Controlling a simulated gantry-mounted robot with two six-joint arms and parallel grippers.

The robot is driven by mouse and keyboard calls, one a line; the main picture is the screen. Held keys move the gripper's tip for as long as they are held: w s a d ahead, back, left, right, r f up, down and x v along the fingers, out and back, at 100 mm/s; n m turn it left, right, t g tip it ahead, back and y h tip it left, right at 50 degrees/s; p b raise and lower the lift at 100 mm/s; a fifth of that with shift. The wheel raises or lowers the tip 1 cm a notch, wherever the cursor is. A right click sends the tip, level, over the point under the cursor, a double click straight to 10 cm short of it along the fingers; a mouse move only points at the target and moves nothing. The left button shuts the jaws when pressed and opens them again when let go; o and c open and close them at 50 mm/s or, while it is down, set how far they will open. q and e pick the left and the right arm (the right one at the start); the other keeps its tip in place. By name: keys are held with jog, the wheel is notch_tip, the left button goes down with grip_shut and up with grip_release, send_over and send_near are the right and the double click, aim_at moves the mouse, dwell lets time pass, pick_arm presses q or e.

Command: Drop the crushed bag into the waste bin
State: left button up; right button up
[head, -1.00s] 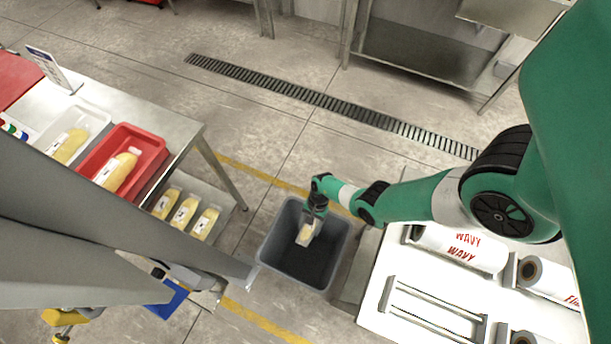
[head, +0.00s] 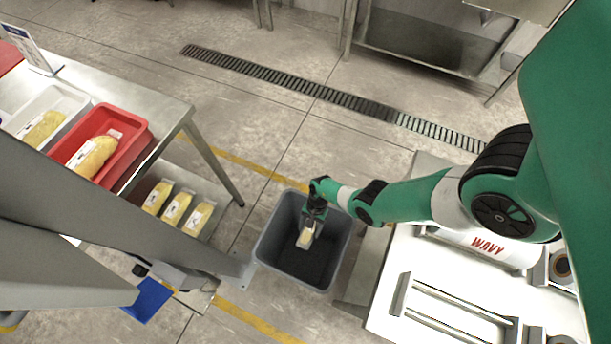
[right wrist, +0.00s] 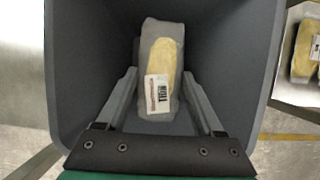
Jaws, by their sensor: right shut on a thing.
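The waste bin (head: 277,232) is a grey open-topped bin on the floor in the middle of the head view. My right gripper (head: 309,230) points down inside the bin's opening. It is shut on the crushed bag (head: 305,239), a clear bag with yellow contents and a white label. In the right wrist view the bag (right wrist: 160,60) lies between the two fingers, with the bin's dark walls (right wrist: 90,60) around it. The bag's lower end is above the bin floor as far as I can tell. My left gripper is not in view.
A red tray (head: 135,150) and a white tray (head: 75,105) hold bags on the steel table at left. Several bags (head: 177,207) lie on its lower shelf. A white worktop (head: 400,265) with film rolls stands right of the bin.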

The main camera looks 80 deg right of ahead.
jog(key=o, duration=1.6)
jog(key=shift+c, duration=0.2)
jog(key=p+v, duration=0.8)
jog(key=v, duration=0.3)
jog(key=shift+r, duration=0.3)
jog(key=shift+d, duration=0.1)
